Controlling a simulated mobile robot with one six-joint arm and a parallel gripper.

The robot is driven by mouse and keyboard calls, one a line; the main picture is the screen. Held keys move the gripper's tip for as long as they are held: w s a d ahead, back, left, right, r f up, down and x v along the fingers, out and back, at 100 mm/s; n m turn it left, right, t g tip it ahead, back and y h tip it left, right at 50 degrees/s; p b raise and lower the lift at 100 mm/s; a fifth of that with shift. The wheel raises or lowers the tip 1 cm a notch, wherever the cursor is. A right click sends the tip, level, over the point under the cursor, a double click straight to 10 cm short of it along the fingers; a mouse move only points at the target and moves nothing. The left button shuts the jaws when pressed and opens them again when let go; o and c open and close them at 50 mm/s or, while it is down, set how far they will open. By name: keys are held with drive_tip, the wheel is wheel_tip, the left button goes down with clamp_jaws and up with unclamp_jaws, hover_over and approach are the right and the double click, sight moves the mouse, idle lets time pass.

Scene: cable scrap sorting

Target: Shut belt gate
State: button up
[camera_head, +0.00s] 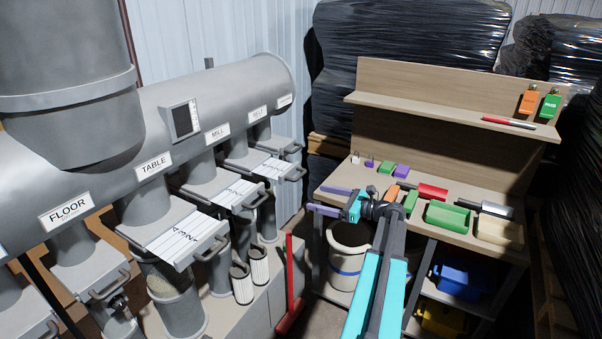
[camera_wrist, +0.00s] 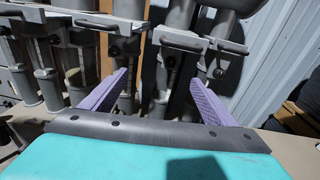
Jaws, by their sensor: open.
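The belt gate (camera_head: 270,168) is a slide plate under the pipe labelled BELT in the head view. It stands pulled out, with its pale marked plate showing and a dark bar handle (camera_head: 294,174) at its front end. My gripper (camera_head: 318,200) is to the right of that handle, apart from it, with its purple fingers pointing left. In the wrist view my gripper (camera_wrist: 158,77) is open and empty. Gate handles show beyond the fingers there; the one at the upper middle (camera_wrist: 182,42) appears to be the belt gate's.
The table gate (camera_head: 185,240) and mill gate (camera_head: 228,191) also stand out, to the left. A red post (camera_head: 291,275) rises in front of the pipes. A workbench (camera_head: 340,178) with coloured trays, and a bucket (camera_head: 350,237) below, lie near my arm.

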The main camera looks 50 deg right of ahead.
sight(303, 175)
drive_tip(key=s+d+r+m+t, duration=0.1)
drive_tip(key=s+d+r, duration=0.1)
drive_tip(key=d+r, duration=0.1)
drive_tip(key=shift+s+d+r+h, duration=0.3)
drive_tip(key=shift+s+d+r, duration=0.05)
drive_tip(key=shift+r, duration=0.4)
drive_tip(key=shift+w, duration=0.1)
drive_tip(key=p+x, duration=0.4)
drive_tip(key=x, duration=0.9)
drive_tip(key=shift+w+a+p, duration=0.1)
drive_tip(key=shift+w+p, duration=0.25)
drive_tip(key=c, duration=1.5)
